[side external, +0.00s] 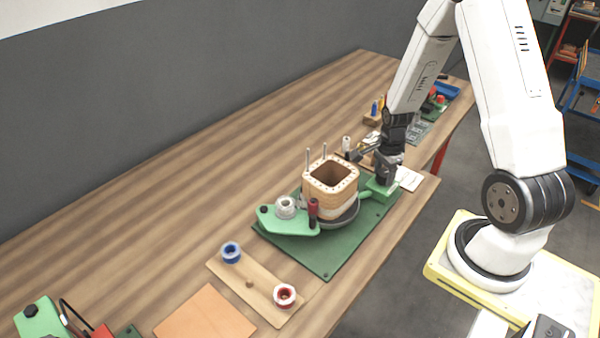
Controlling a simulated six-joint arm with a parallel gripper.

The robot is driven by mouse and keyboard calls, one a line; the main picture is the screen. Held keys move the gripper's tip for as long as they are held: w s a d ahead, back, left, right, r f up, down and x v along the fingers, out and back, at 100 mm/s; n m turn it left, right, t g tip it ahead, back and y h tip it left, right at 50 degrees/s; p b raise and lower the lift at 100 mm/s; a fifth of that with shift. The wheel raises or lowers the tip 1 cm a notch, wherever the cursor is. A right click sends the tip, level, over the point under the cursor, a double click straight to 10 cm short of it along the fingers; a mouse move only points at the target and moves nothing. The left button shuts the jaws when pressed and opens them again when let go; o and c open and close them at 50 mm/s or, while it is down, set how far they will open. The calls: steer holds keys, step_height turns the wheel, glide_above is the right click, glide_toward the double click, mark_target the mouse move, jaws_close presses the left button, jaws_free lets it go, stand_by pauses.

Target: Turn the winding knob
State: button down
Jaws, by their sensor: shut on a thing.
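The winding fixture stands on a dark green base plate (325,262) on the wooden table. A square wooden coil former (331,177) with a pale winding sits upright on a round dark turntable (346,219). A small green block (381,188) stands at the plate's back right corner. My gripper (386,172) points down just above this block, behind and right of the former. It is shut on what appears to be the winding knob on top of the block. The dark fingers hide most of the knob, and its angle cannot be told.
A wooden board (247,284) holds blue and red-white spools.

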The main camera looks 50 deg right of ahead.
mark_target(384, 173)
steer(key=shift+m, duration=0.6)
steer(key=shift+c, duration=0.4)
jaws_free()
steer(key=shift+r, duration=0.2)
steer(key=shift+r, duration=3.75)
